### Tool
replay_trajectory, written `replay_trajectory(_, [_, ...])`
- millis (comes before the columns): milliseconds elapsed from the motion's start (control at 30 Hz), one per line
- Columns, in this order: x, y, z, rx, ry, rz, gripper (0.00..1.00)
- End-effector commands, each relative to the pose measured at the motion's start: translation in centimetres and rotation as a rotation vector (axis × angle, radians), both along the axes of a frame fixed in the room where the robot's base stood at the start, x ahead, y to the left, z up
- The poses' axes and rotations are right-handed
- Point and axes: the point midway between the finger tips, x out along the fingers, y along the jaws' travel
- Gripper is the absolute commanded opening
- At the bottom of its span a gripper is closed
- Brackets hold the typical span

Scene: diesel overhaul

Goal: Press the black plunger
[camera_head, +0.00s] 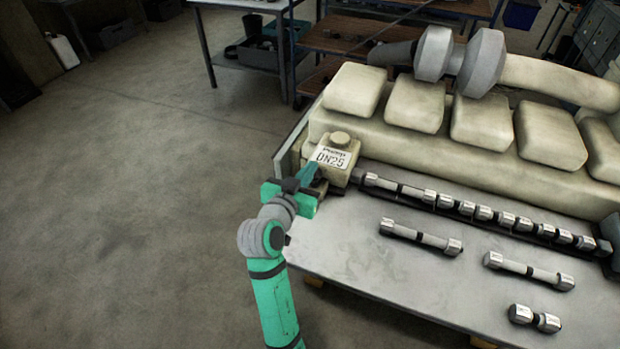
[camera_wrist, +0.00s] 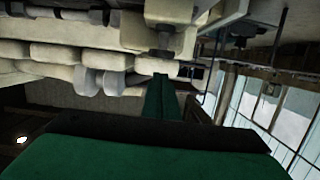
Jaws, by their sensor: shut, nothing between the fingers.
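In the wrist view, a dark plunger-like part (camera_wrist: 163,40) shows against a cream housing. My gripper (camera_head: 310,174) is shut and empty, with its tip close against the left front side of the pump block. In the wrist view its narrow green fingers (camera_wrist: 161,80) point at the dark part and end just below it in the picture. I cannot tell whether they touch. In the head view the plunger is not clearly visible, with my gripper in front of that side.
The grey bench (camera_head: 365,255) carries a long cream engine casting (camera_head: 465,155) and a row of metal cylinders on a dark rail (camera_head: 495,216). Several loose cylinder parts (camera_head: 420,237) lie nearer. Open floor (camera_head: 130,200) lies left; another table (camera_head: 245,8) stands behind.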

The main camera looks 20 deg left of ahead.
Motion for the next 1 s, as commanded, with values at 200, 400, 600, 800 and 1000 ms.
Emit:
replay_trajectory(200, [-4.1,-0.5,0.7,0.001,0.0,-0.005,0.0])
replay_trajectory(400, [-7.5,-0.6,1.5,0.001,-0.001,-0.003,0.0])
replay_trajectory(600, [-9.3,-0.5,1.9,0.001,-0.002,-0.001,0.0])
replay_trajectory(800, [-9.6,-0.5,2.0,0.001,-0.001,-0.002,0.0])
replay_trajectory(1000, [-9.6,-0.6,2.0,0.001,-0.002,-0.002,0.0])
